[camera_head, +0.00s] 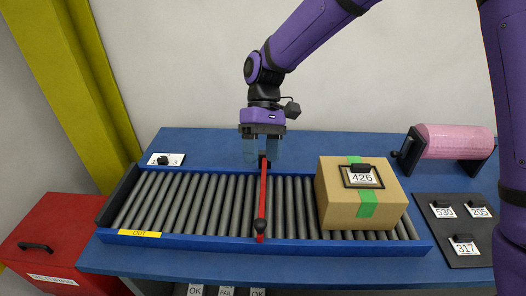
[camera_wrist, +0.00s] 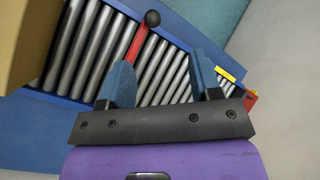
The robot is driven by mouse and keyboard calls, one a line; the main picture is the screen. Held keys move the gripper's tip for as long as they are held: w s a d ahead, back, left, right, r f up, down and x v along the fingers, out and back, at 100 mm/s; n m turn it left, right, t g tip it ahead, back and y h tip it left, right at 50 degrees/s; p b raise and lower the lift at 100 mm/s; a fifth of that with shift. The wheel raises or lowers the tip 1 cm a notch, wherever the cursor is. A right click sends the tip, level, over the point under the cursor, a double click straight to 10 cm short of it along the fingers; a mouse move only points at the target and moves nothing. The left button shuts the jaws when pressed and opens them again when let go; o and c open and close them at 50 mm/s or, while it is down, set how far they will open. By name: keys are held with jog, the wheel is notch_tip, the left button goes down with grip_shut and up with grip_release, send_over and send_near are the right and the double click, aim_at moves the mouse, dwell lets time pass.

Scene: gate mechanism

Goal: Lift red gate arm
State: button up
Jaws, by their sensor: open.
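The red gate arm (camera_head: 262,197) lies level across the roller conveyor, with a black knob at its near end. My gripper (camera_head: 262,155) is above the far end of the arm, pointing down, with its blue fingers apart. In the wrist view my gripper (camera_wrist: 160,82) is open and empty, and the red gate arm (camera_wrist: 135,45) runs beyond the fingers up to the black knob (camera_wrist: 152,18). I cannot tell whether a finger touches the arm. The pivot end is partly hidden by my gripper.
A cardboard box (camera_head: 338,207) labelled 426 stands on the rollers (camera_head: 207,203) right of the arm. A pink roll (camera_head: 456,141) and a dark board (camera_head: 460,252) with number tags are at the right. A red bin (camera_head: 62,235) stands at the left. The rollers left of the arm are clear.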

dwell(0.3)
jog(key=s+d+r+m+t, duration=0.2)
jog(key=d+r+t, duration=0.1)
jog(key=d+r, duration=0.5)
jog(key=s+d+r+m+t, duration=0.1)
jog(key=d+r+m+t, duration=0.15)
jog(key=d+r, duration=0.55)
jog(key=s+d+r+m+t, duration=0.2)
jog(key=s+d+m+t, duration=0.2)
jog(key=s+d, duration=0.9)
jog(key=d+t, duration=0.3)
jog(key=shift+d+r, duration=0.3)
jog(key=shift+d, duration=0.05)
jog(key=shift+s+m, duration=0.1)
jog(key=shift+m, duration=0.15)
